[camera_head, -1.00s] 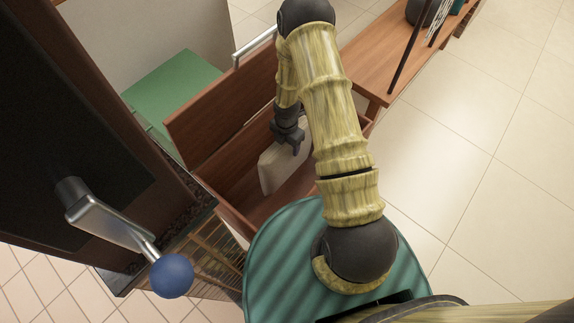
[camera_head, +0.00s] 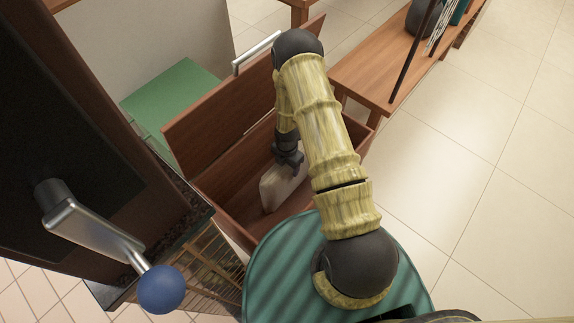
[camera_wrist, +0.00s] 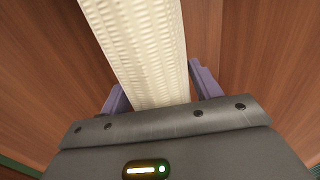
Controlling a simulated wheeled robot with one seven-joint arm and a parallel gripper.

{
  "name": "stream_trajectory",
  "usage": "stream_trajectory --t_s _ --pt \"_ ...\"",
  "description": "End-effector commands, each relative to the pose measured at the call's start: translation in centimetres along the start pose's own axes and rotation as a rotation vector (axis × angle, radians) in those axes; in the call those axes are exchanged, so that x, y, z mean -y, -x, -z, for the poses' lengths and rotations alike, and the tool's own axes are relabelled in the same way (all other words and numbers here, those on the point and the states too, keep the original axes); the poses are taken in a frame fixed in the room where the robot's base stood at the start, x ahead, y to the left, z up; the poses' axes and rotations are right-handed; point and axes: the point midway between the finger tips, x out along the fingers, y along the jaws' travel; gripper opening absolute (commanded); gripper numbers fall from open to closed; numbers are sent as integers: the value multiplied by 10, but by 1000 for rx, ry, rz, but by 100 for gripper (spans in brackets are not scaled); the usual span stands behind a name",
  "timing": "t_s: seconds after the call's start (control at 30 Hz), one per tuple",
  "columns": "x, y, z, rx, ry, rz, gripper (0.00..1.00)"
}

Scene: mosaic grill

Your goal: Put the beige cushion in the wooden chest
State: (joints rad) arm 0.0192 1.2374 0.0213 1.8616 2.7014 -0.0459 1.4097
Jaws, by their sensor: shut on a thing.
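The beige cushion (camera_head: 283,187) hangs on edge inside the open wooden chest (camera_head: 213,198). My gripper (camera_head: 290,158) is shut on its upper edge. In the wrist view the ribbed cushion (camera_wrist: 143,50) runs up from between the two purple fingers of my gripper (camera_wrist: 158,95), with wooden surfaces on both sides. The chest's lid (camera_head: 225,112) stands raised at the left. I cannot tell whether the cushion touches the chest floor. My arm hides part of the chest's right side.
A wooden bench (camera_head: 375,75) with dark items stands just right of the chest. A green-topped piece (camera_head: 170,88) is behind the lid. A dark cabinet with a metal handle and blue ball (camera_head: 160,289) is at the left front. Tiled floor (camera_head: 480,150) is clear at the right.

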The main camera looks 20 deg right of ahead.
Motion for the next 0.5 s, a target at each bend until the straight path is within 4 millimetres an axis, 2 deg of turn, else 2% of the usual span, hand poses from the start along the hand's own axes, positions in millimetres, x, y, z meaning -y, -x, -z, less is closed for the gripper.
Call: stream_trajectory --t_s 0.23,0.27,0.37,0.5 --pt "0 -2 1 0 1 0 13" --pt "0 -3 1 0 1 0 65" --pt "0 -2 1 0 1 0 85" --pt "0 -2 1 0 1 1 85"
